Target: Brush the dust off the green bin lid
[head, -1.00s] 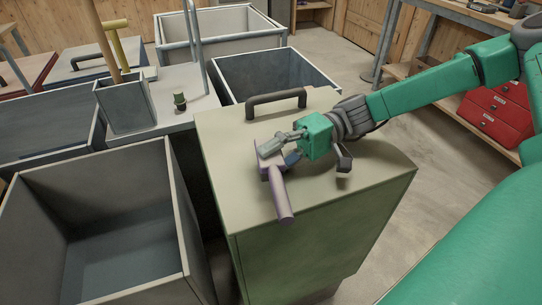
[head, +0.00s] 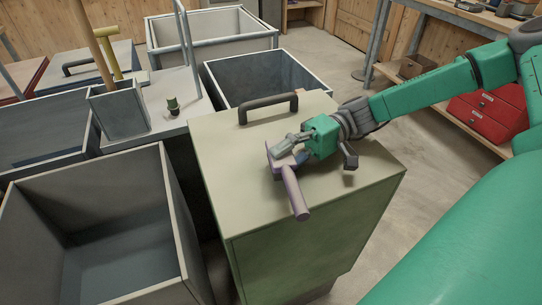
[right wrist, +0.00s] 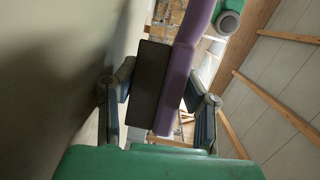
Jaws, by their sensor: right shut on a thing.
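The green bin (head: 300,235) stands in the middle of the head view, its pale green lid (head: 225,150) closed, with a dark handle (head: 268,107) near the far edge. My right gripper (head: 284,152) is low over the lid's middle, shut on a purple brush (head: 294,190) whose handle points toward the near edge. In the right wrist view the brush (right wrist: 178,85) sits between both fingers, its dark bristles (right wrist: 149,85) facing the pale lid surface (right wrist: 50,80) at left. Whether bristles touch the lid is unclear. I cannot make out separate dust. My left gripper is not visible.
An open grey bin (head: 90,225) stands left of the green bin, another open bin (head: 265,78) behind it. Red drawers (head: 487,118) are at right.

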